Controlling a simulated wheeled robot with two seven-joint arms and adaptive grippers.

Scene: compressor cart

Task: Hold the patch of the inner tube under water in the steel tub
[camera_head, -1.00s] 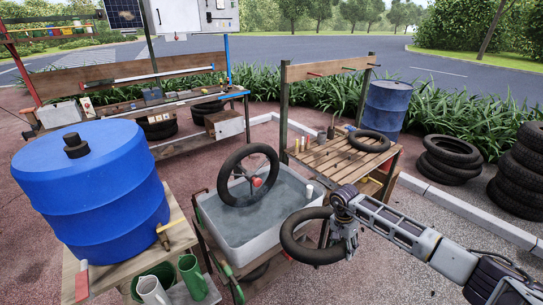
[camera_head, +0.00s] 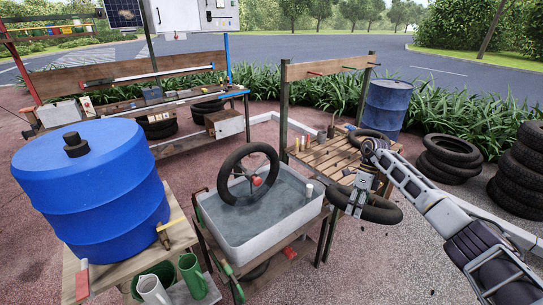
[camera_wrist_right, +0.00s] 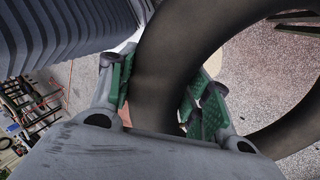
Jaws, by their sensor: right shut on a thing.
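The steel tub (camera_head: 262,246) stands in the middle on a wooden-framed cart, with grey water (camera_head: 285,193) in it. A dark inner tube (camera_head: 383,213) hangs in the air right of the tub, clear of its rim. My right gripper (camera_head: 352,198) is shut on the tube's left part. In the right wrist view the tube (camera_wrist_right: 165,65) passes between the green finger pads of the gripper (camera_wrist_right: 160,95). I cannot make out the patch. My left gripper is not in view.
A black wheel (camera_head: 222,178) with a red hub stands upright in the tub. A blue barrel (camera_head: 90,205) and green jug (camera_head: 193,275) are at the left. A slatted bench (camera_head: 325,155) with another tube stands behind. Tyre stacks (camera_head: 450,160) are at the right.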

